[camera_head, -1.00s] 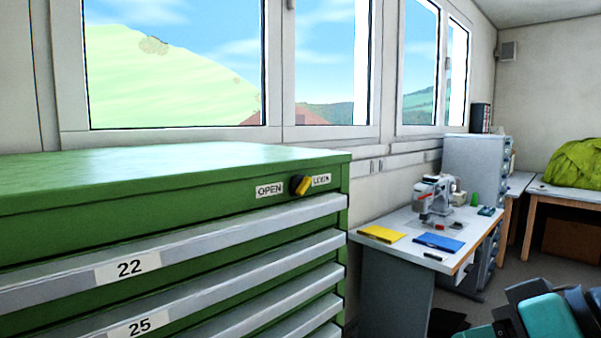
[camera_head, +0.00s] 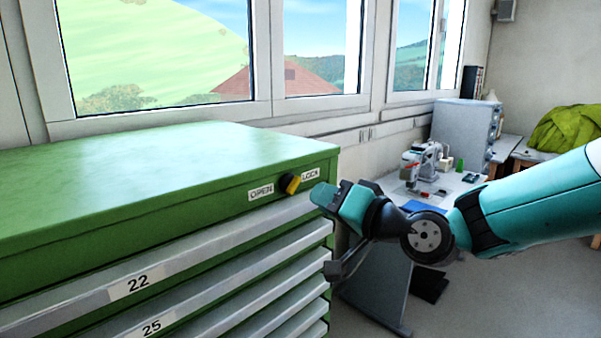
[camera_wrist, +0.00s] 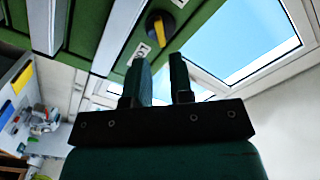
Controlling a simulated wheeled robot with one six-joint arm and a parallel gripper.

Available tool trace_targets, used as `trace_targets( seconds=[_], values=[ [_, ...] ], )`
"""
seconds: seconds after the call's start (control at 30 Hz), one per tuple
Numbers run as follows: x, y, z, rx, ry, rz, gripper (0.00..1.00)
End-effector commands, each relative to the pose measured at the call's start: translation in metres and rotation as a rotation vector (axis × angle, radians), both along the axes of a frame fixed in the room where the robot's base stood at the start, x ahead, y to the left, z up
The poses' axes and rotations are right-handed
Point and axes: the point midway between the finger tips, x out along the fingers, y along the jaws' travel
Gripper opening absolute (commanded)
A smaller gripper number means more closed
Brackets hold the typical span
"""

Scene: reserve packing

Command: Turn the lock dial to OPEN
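The lock dial (camera_head: 288,184) is a black round knob with a yellow bar on the green cabinet's upper front. It sits between the OPEN label (camera_head: 261,192) on its left and the LOCK label (camera_head: 310,175) on its right. The yellow bar shows on the LOCK side; its exact angle is hard to tell. The dial also shows at the top of the wrist view (camera_wrist: 157,25). My gripper (camera_wrist: 162,62) is open and empty, with a gap between its two fingers, short of the dial.
The green cabinet (camera_head: 150,165) has grey-fronted drawers, with labels 22 (camera_head: 137,284) and 25 (camera_head: 151,326). Windows (camera_head: 320,50) stand behind it. A bench with a sewing machine (camera_head: 424,162) is at the right, partly behind my arm. The cabinet top is bare.

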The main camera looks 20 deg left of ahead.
Motion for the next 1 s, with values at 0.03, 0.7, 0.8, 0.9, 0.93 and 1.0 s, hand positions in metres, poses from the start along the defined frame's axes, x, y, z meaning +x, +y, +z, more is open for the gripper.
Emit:
trace_targets(
  seconds=[0.03,0.7,0.8,0.9,0.93,1.0],
  values=[
    [0.003,0.012,0.005,-0.001,-0.001,0.004,0.21],
    [0.025,0.061,-0.001,-0.002,0.000,0.000,0.21],
    [0.025,0.061,-0.001,-0.002,0.000,0.000,0.07],
    [0.025,0.060,0.000,-0.002,0.000,0.000,0.00],
    [0.025,0.060,0.000,-0.002,0.000,0.000,0.00],
    [0.025,0.060,-0.001,-0.002,0.000,0.000,0.00]
  ],
)
